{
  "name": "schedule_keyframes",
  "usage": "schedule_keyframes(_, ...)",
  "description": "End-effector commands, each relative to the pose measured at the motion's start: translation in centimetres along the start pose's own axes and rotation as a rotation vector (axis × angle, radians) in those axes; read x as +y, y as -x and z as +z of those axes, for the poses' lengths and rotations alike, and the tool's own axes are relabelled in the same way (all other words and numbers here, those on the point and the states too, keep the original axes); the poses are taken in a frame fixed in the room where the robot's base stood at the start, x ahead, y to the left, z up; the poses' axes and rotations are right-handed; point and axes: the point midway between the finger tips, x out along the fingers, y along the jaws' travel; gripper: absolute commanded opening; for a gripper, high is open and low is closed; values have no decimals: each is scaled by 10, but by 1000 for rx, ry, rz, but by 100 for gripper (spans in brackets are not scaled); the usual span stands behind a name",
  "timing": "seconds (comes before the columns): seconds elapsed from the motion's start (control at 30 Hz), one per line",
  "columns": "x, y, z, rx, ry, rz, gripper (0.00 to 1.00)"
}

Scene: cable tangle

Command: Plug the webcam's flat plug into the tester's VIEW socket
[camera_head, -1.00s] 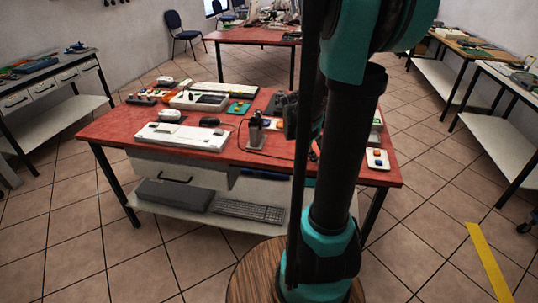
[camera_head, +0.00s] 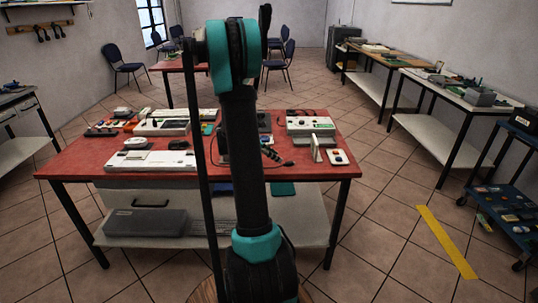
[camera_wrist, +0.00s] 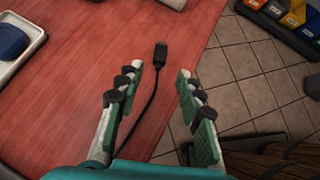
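In the wrist view a black plug (camera_wrist: 160,53) lies on the red table with its black cable trailing back toward my gripper (camera_wrist: 157,76). My gripper is open and empty, its fingers spread to either side of the cable, with the plug beyond the fingertips. I cannot tell whether this is the webcam's plug. In the head view a white and green box (camera_head: 311,124) at the table's back right may be the tester; no VIEW label is legible. My arm covers the middle of the table, and the webcam cannot be made out there.
The red table (camera_head: 75,160) holds a white device (camera_head: 150,160) and several small items. A dark cart (camera_head: 505,200) stands at the right.

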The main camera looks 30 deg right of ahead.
Motion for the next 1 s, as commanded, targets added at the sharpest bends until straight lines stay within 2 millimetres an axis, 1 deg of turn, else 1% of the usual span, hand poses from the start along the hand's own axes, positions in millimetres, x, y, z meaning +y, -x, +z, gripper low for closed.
schedule_keyframes(0.03,0,-6,0,0,-2,-1,37)
schedule_keyframes(0.2,0,-25,0,1,-2,-1,37)
schedule_keyframes(0.5,0,-53,0,1,-2,0,37)
schedule_keyframes(0.7,0,-62,0,1,-1,1,37)
schedule_keyframes(1.0,0,-64,0,1,-1,1,37)
